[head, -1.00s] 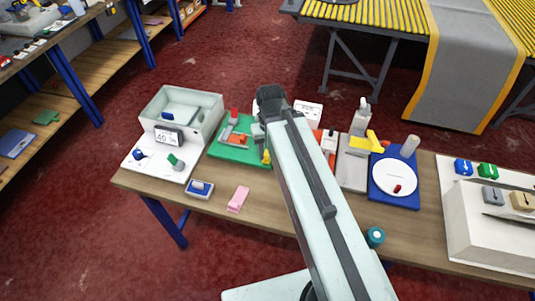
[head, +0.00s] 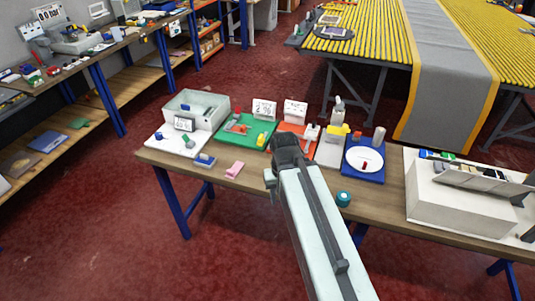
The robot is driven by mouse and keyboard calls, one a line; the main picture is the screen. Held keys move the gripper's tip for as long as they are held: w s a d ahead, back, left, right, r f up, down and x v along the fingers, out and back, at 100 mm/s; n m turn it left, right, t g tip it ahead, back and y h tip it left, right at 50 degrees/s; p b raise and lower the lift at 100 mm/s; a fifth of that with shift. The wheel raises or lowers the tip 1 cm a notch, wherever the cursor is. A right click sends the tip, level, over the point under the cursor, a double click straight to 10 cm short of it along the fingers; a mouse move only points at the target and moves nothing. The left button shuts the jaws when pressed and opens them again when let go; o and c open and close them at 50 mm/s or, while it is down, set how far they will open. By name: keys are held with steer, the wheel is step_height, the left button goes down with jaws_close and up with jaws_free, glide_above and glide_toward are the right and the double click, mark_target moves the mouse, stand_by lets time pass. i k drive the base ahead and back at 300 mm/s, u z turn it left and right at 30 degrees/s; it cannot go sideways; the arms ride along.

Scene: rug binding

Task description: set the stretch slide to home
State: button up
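No label for the stretch slide is readable, so I cannot tell which fixture it is. A green plate (head: 228,142) carries an orange-red block (head: 240,129) and a small yellow part (head: 261,139). Beside it is a red-orange plate (head: 290,127) with a light grey piece (head: 312,131), partly hidden by my arm. Right of that is a grey plate (head: 328,154) with a yellow part (head: 338,130). My gripper (head: 271,183) is over the bench's front middle, in front of the green and red plates. Its fingers are too small and hidden to read.
A pale bin (head: 205,104) stands at the bench's left. A blue plate with a white disc (head: 364,159), a teal roll (head: 343,198) and a large white box (head: 450,205) are to the right. A pink block (head: 235,170) and a blue-grey block (head: 204,161) lie in front.

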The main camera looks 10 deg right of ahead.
mark_target(261, 139)
steer(key=u, duration=0.5)
steer(key=i, duration=1.4)
steer(key=u, duration=0.8)
steer(key=k, duration=0.8)
steer(key=u, duration=0.15)
steer(key=i, duration=0.8)
steer(key=z, duration=0.05)
